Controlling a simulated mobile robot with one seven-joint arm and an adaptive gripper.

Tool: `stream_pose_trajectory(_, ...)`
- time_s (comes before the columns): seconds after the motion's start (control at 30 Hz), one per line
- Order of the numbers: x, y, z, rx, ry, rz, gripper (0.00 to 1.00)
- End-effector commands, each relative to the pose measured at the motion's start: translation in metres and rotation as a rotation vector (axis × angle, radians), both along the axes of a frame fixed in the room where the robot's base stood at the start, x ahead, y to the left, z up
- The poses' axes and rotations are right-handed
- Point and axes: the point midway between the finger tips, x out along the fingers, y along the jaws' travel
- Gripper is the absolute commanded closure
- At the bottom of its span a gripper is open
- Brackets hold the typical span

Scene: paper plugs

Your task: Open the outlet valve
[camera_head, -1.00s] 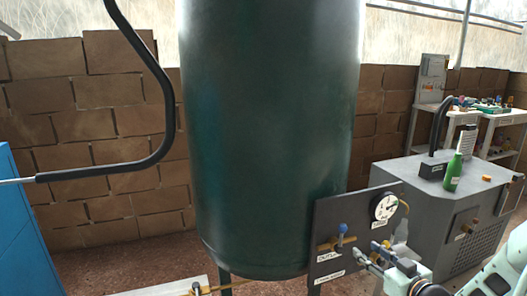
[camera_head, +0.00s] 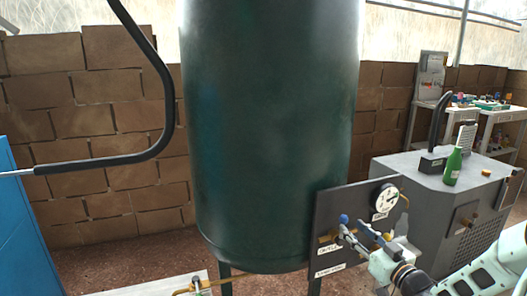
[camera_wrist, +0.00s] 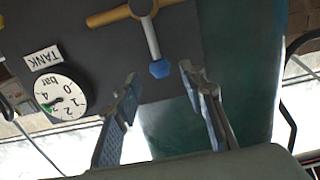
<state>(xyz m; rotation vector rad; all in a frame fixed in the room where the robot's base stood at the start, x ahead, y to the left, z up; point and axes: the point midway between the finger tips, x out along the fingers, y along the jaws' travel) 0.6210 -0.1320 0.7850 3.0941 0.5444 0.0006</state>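The outlet valve is a brass fitting with a lever ending in a blue knob (camera_head: 344,219), on a dark panel (camera_head: 330,208) at the tank's lower right. In the wrist view its brass body (camera_wrist: 112,15) is at the top, and a pale lever runs down to the blue knob (camera_wrist: 160,69). My gripper (camera_head: 357,234) is just right of the valve in the head view. In the wrist view my gripper (camera_wrist: 158,76) is open, with the knob between the fingertips or just beyond them. A gap shows on both sides. The brass body is partly hidden in the head view.
A gauge (camera_head: 386,200) labelled TANK in the wrist view (camera_wrist: 61,93) sits beside the valve. The large green tank (camera_head: 265,130) stands behind. A grey machine (camera_head: 425,185) with a green bottle (camera_head: 453,166) is on the right. A brass pipe (camera_head: 195,287) runs low at left.

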Motion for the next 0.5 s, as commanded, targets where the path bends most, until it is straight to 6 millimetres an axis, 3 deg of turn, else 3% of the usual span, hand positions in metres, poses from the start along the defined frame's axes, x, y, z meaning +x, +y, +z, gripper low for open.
stream_pose_trajectory(0.5, 0.0051, 0.0023, -0.0004, 0.0, 0.0, 0.001, 0.62)
